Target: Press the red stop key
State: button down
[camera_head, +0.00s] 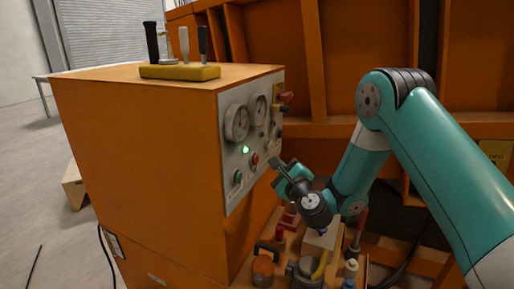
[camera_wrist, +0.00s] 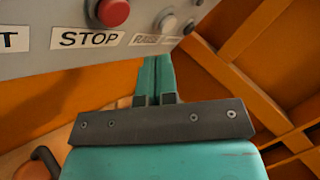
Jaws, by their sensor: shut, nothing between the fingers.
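The red stop key (camera_head: 255,159) is a round red button on the grey panel of the orange cabinet. In the wrist view the red stop key (camera_wrist: 113,12) shows at the top edge, partly cut off, above a white label reading STOP (camera_wrist: 86,38). My gripper (camera_head: 275,163) is close in front of the panel, just right of and slightly below the key. In the wrist view my gripper (camera_wrist: 158,62) has its teal fingers together and empty, below and right of the key. I cannot tell whether the tips touch the panel.
A green key (camera_head: 238,177) and a lit green lamp (camera_head: 245,149) sit near the red key. Two gauges (camera_head: 237,122) are above. A grey knob (camera_wrist: 166,21) is right of the key. Pumps and fittings (camera_head: 263,267) stand below my gripper.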

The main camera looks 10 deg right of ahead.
aim_at(255, 160)
jog(key=w+a+p, duration=0.1)
jog(key=p, duration=0.3)
jog(key=w+a+p, duration=0.1)
jog(key=p, duration=0.3)
jog(key=shift+a+r, duration=0.15)
jog(key=shift+a, duration=0.1)
jog(key=shift+a+f, duration=0.1)
jog(key=shift+f, duration=0.1)
jog(key=shift+a+r+p, duration=0.1)
jog(key=shift+r+p, duration=0.05)
jog(key=shift+p, duration=1)
dwell(0.8)
jog(key=shift+w+a+p, duration=0.2)
jog(key=shift+a+p, duration=0.05)
jog(key=shift+p, duration=1.6)
jog(key=shift+f+b, duration=0.25)
jog(key=shift+b, duration=0.45)
jog(key=b, duration=0.4)
jog(key=shift+s+d, duration=0.2)
jog(key=shift+d, duration=0.15)
jog(key=shift+r, duration=0.15)
jog(key=b, duration=0.2)
jog(key=shift+s+d+f+b, duration=0.1)
jog(key=shift+d+f+b, duration=0.15)
jog(key=shift+b, duration=0.1)
